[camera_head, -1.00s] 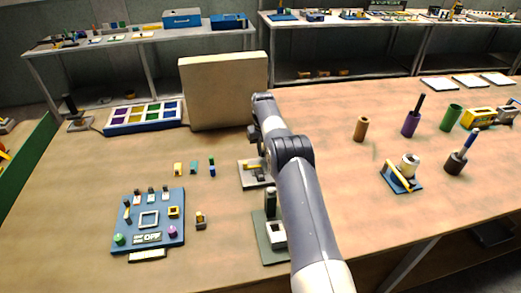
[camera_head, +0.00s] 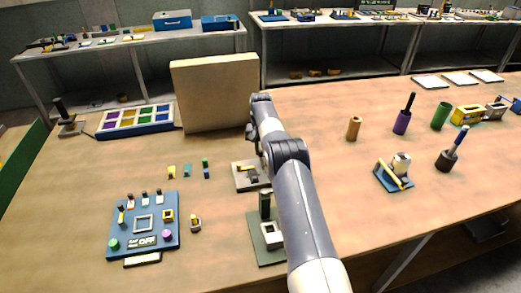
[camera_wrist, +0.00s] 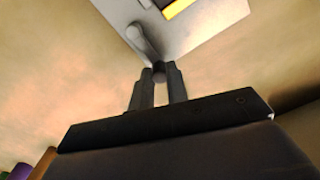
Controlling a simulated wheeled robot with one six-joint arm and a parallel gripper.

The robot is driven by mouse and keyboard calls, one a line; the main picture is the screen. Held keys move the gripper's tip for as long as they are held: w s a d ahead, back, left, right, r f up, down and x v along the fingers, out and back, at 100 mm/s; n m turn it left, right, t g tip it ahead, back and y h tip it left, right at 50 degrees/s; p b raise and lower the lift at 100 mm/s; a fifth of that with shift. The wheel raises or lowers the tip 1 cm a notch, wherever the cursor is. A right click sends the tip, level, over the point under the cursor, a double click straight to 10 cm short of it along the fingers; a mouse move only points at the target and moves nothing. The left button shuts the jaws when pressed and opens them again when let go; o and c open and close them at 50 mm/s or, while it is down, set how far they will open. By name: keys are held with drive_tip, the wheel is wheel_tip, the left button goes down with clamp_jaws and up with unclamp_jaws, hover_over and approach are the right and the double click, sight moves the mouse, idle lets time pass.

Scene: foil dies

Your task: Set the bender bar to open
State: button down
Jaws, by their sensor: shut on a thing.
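A grey plate (camera_head: 238,182) with a yellow strip and darker parts lies on the bench, partly behind my arm. In the wrist view the plate (camera_wrist: 205,28) is close ahead, with a dark and yellow part (camera_wrist: 175,8) at the top edge. A grey bent lever (camera_wrist: 142,42), which looks like the bender bar, runs from it toward me. My gripper (camera_wrist: 159,75) is shut on the lever's rounded end, between its two dark fingertips. In the head view my arm hides the gripper and the lever is not clear.
A blue panel (camera_head: 127,223) reading OFF stands front left. A grey-green base (camera_head: 262,246) with a dark post is close beside my arm. A beige block (camera_head: 215,92) stands behind. Cylinders and a blue-based device (camera_head: 385,181) are at right. Bare bench lies between.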

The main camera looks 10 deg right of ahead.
sight(261, 151)
drive_tip(key=c, duration=1.4)
unclamp_jaws()
drive_tip(key=shift+r, duration=0.1)
drive_tip(key=shift+r+p, duration=1.7)
drive_tip(key=shift+r, duration=3.65)
drive_tip(key=shift+f, duration=0.1)
